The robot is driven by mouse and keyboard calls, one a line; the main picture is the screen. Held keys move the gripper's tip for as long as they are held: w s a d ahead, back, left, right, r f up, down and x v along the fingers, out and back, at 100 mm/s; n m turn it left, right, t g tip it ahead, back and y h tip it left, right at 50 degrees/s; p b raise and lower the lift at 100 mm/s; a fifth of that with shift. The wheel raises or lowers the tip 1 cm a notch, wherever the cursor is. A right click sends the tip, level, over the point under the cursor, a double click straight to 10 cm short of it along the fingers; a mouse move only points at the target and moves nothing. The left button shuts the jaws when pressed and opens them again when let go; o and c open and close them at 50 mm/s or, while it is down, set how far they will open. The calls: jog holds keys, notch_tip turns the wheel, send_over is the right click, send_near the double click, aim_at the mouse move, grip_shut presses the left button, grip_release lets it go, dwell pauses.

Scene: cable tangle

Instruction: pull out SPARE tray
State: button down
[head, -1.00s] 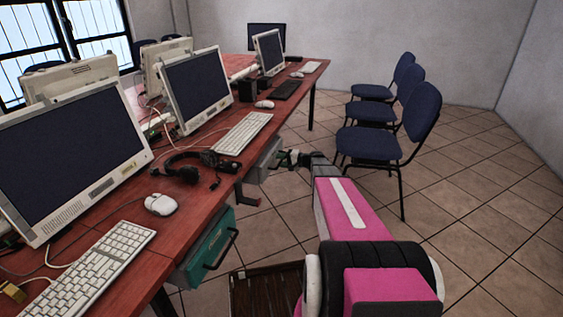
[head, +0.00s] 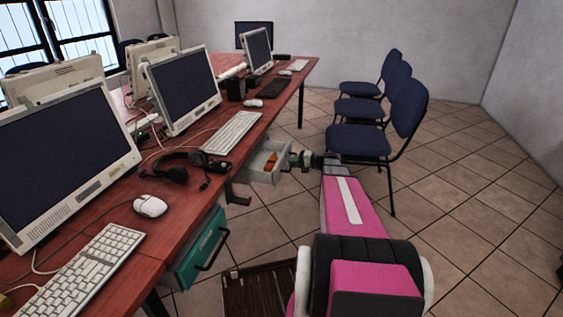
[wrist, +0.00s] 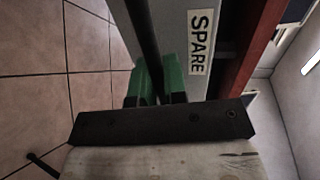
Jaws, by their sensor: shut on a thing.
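The SPARE tray (head: 258,174) is a pale grey drawer under the red desk, standing partly out. Orange items (head: 270,161) lie inside it. In the wrist view its grey front (wrist: 178,40) carries a white label (wrist: 200,42) reading SPARE. A dark bar handle (wrist: 143,40) runs along that front. My gripper (wrist: 160,84), with green fingers, is shut on the handle. In the head view my gripper (head: 294,160) is at the tray's outer end, small and partly hidden by my wrist.
A teal drawer (head: 200,250) with a dark handle hangs under the nearer desk. A brown slatted crate (head: 262,291) is on the floor near my base. Blue chairs (head: 360,140) stand to the right of my arm. Tiled floor is open at the right.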

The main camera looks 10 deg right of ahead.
jog(key=shift+f+v, duration=0.25)
jog(key=shift+v, duration=1)
jog(key=shift+f+v, duration=0.25)
jog(key=shift+v, duration=1.05)
jog(key=shift+d, duration=0.1)
jog(key=c, duration=1.2)
grip_release()
jog(key=v, duration=1)
jog(key=shift+s+d, duration=0.2)
jog(key=shift+d, duration=0.1)
